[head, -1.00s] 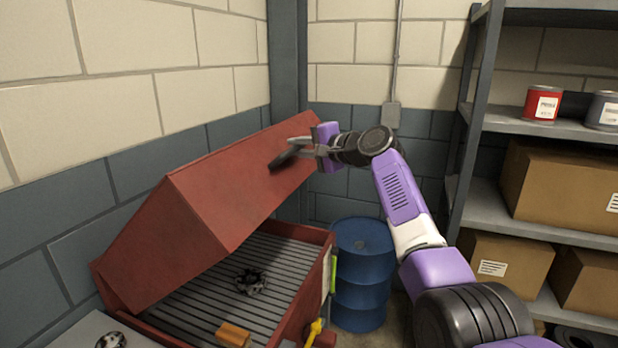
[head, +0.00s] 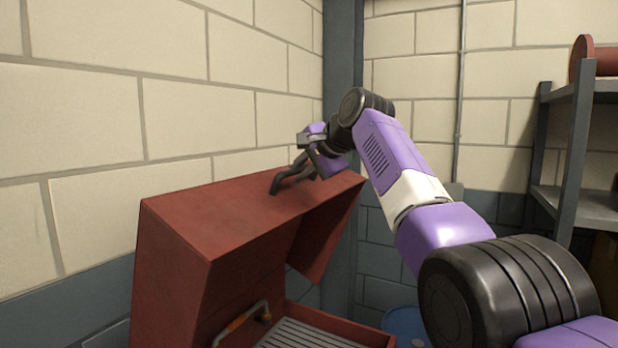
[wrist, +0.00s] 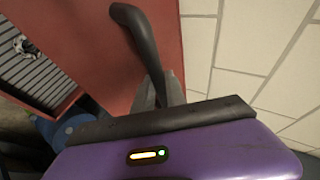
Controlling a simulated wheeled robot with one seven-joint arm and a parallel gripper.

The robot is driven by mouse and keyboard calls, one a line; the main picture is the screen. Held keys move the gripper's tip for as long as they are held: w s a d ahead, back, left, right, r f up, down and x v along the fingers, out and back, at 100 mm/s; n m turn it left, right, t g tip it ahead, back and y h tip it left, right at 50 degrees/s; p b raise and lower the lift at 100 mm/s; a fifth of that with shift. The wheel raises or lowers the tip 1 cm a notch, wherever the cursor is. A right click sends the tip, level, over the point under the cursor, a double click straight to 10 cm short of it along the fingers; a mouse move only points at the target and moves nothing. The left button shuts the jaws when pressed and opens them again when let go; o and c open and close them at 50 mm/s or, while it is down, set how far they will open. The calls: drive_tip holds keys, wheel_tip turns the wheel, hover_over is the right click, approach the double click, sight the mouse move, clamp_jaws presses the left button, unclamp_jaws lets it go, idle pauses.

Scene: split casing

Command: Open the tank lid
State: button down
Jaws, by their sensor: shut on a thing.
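The red tank lid (head: 225,215) is tilted well up, and its open underside shows in the head view. A dark curved handle (head: 282,182) sticks out from the lid's outer face. My gripper (head: 306,167) is shut on this handle near the lid's far end. In the wrist view, the grey fingers of my gripper (wrist: 158,92) close around the dark handle (wrist: 138,32), with the red lid (wrist: 100,45) behind it. Below the lid, the tank's red rim (head: 350,326) and grey slatted inside (head: 300,338) show in part.
The block wall (head: 90,130) stands close behind the lid. A blue drum (head: 408,322) stands beside the tank. Grey metal shelving (head: 570,150) is at the right. A bar with an orange grip (head: 243,318) shows under the lid.

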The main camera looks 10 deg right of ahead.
drive_tip(key=shift+w+a+f, duration=0.1)
drive_tip(key=shift+a+f, duration=0.05)
drive_tip(key=shift+a, duration=0.05)
drive_tip(key=c, duration=1.4)
unclamp_jaws()
drive_tip(key=shift+o, duration=0.2)
